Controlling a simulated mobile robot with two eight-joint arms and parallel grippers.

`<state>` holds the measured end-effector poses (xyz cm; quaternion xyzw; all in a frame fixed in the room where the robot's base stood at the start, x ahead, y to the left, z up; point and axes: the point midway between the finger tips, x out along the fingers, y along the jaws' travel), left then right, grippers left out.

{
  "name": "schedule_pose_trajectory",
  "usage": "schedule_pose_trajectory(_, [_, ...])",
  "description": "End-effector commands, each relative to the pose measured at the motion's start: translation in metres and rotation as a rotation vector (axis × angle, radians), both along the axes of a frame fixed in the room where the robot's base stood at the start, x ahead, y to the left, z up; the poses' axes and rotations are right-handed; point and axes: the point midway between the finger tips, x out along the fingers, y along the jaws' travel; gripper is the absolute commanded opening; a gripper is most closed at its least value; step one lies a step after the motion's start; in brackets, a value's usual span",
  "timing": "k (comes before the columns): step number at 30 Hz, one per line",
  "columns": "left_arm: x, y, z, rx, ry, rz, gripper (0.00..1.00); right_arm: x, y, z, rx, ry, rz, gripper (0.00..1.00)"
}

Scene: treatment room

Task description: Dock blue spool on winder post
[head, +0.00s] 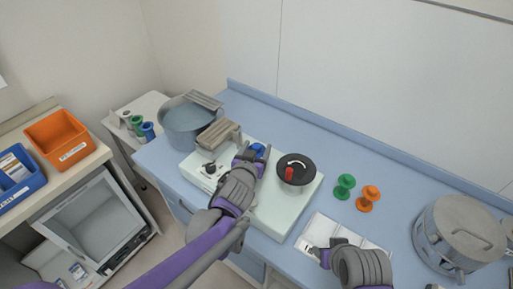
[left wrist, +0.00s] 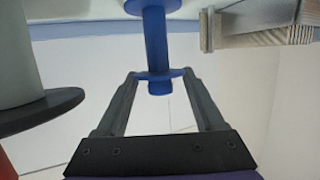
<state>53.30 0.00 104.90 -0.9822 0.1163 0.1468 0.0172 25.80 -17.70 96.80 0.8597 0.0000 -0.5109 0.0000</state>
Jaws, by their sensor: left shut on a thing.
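The blue spool (head: 258,150) is at my left gripper (head: 247,157), over the back part of the pale winder base (head: 262,213). No bare post shows. My right gripper (head: 322,251) is low over a white tray (head: 318,231), its jaws unclear.
A green spool (head: 344,186) and an orange spool (head: 368,198) stand farther right. A grey pot (head: 185,122) is at the left, a lidded metal drum (head: 460,235) at the right.

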Motion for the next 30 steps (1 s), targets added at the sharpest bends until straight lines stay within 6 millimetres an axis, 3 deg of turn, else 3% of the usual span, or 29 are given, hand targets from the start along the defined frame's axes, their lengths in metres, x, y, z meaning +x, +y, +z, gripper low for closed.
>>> schedule_pose_trajectory(30, [0.0,0.0,-0.012,0.0,0.001,0.0,0.16,-0.003,0.0,-0.007,0.0,0.006,0.0,0.5])
